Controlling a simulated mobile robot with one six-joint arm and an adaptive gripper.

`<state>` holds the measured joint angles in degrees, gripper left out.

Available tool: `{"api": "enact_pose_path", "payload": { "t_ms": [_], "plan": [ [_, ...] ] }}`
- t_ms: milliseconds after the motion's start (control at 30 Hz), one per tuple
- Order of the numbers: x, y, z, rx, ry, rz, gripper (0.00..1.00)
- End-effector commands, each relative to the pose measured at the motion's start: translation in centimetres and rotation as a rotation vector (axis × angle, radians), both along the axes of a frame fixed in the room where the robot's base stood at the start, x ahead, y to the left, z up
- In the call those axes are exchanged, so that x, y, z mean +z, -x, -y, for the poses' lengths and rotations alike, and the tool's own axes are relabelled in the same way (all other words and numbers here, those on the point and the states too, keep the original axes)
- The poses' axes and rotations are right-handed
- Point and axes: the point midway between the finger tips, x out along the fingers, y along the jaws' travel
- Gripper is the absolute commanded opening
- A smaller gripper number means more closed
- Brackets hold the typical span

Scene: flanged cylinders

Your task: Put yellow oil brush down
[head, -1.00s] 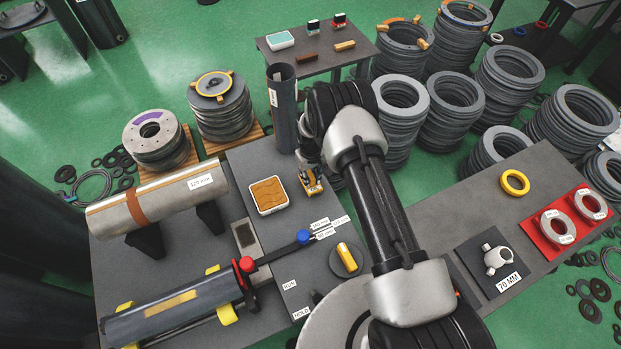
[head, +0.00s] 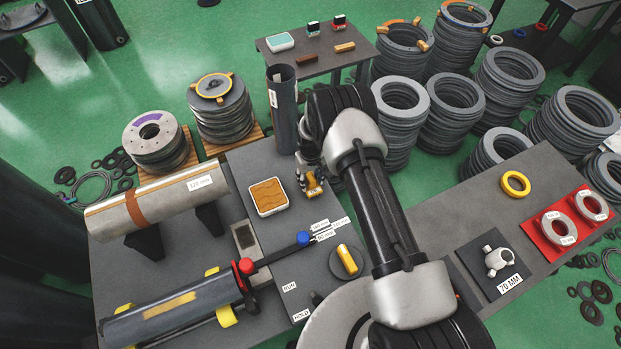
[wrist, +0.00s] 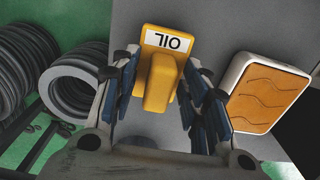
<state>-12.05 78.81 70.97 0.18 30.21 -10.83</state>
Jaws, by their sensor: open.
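The yellow oil brush (wrist: 160,75), a yellow block with a white label reading OIL, is on the grey table between my fingers in the wrist view. In the head view it shows as a small yellow piece (head: 313,184) beside the table's back edge, partly hidden by my gripper (head: 307,174). My gripper (wrist: 160,92) is open, with its blue-padded fingers on either side of the brush. A gap shows on the right side; contact on the left is unclear. The brush's underside is hidden.
A white tray with an orange-brown pad (head: 268,196) stands close by the brush. A dark upright tube (head: 283,110) stands behind it. A yellow-topped round piece (head: 347,260) and a blue-knobbed lever (head: 303,238) lie nearer on the table. Stacks of grey rings (head: 400,120) stand beyond.

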Motion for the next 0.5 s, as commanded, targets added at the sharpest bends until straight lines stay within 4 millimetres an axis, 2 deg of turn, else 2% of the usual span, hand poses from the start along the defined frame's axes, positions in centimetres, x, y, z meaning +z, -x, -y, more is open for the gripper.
{"api": "enact_pose_path", "payload": {
  "t_ms": [167,500],
  "plan": [
    [0.9,-0.1,0.0,0.000,0.000,0.001,0.41],
    [8.1,-0.1,0.0,0.000,0.000,0.002,0.41]
  ]
}}
